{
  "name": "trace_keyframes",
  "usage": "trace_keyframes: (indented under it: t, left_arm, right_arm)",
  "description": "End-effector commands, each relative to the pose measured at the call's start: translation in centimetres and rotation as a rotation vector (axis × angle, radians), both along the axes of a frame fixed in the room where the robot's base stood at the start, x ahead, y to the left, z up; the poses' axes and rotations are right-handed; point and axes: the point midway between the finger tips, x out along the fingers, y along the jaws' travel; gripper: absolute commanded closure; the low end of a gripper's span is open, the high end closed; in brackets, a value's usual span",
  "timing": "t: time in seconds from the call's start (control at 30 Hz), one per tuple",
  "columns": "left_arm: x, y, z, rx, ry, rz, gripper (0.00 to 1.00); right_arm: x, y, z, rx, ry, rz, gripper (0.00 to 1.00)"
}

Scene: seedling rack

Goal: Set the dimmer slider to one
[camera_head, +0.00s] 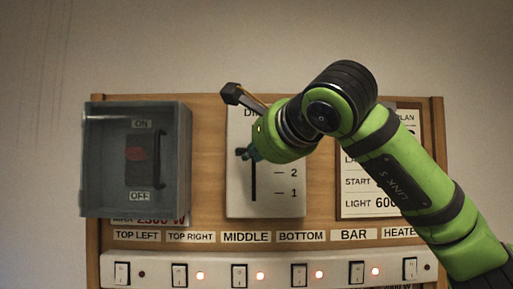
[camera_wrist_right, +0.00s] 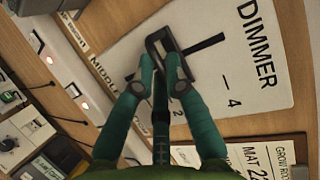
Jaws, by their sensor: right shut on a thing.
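The dimmer panel (camera_head: 265,195) is a pale plate on the wooden board, with a dark vertical slot (camera_head: 253,183) and marks 2 and 1 showing. It also shows in the right wrist view (camera_wrist_right: 270,88), turned sideways, with DIMMER, 4 and 2 legible. The dark slider handle (camera_wrist_right: 158,36) stands out from the slot. My right gripper (camera_head: 245,153) is shut on the handle, its green fingers (camera_wrist_right: 161,70) on either side. In the head view the fingers are above the 2 mark. The slider's exact setting is hidden by the gripper. My left gripper is not in view.
A grey clear-covered switch box (camera_head: 183,160) sticks out left of the dimmer. A row of rocker switches (camera_head: 239,275) with several red lights runs below. A plan sheet (camera_head: 355,208) is at the right, partly behind my arm.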

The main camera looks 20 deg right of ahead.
Motion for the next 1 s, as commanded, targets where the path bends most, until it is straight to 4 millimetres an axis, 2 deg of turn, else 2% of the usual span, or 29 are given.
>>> trace_keyframes:
  t: [0.03, 0.33, 0.47, 0.77, 0.8, 0.83, 0.87, 1.0]
  left_arm:
    - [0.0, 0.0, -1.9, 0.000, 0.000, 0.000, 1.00]
    - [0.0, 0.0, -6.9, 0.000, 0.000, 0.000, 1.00]
    - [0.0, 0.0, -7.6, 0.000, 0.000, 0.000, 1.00]
    - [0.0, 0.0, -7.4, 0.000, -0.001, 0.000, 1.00]
    - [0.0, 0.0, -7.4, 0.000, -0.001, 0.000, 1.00]
    - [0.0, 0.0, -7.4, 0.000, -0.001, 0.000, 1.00]
    - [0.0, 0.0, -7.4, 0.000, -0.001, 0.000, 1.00]
    - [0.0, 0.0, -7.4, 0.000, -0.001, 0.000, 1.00]
  right_arm:
    - [0.0, 0.0, -2.1, 0.000, 0.000, -0.001, 1.00]
    - [0.0, -0.1, -7.9, 0.001, -0.001, -0.001, 1.00]
    - [0.0, 0.0, -8.8, 0.001, -0.001, -0.001, 1.00]
    - [0.1, 0.0, -8.9, -0.001, 0.007, 0.000, 1.00]
    - [0.1, 0.0, -8.9, -0.002, 0.008, 0.000, 0.75]
    - [0.1, 0.0, -8.9, -0.002, 0.008, 0.000, 0.63]
    - [0.1, 0.0, -8.9, -0.002, 0.008, 0.000, 0.60]
    - [0.0, 0.0, -8.8, 0.000, 0.004, 0.000, 0.60]
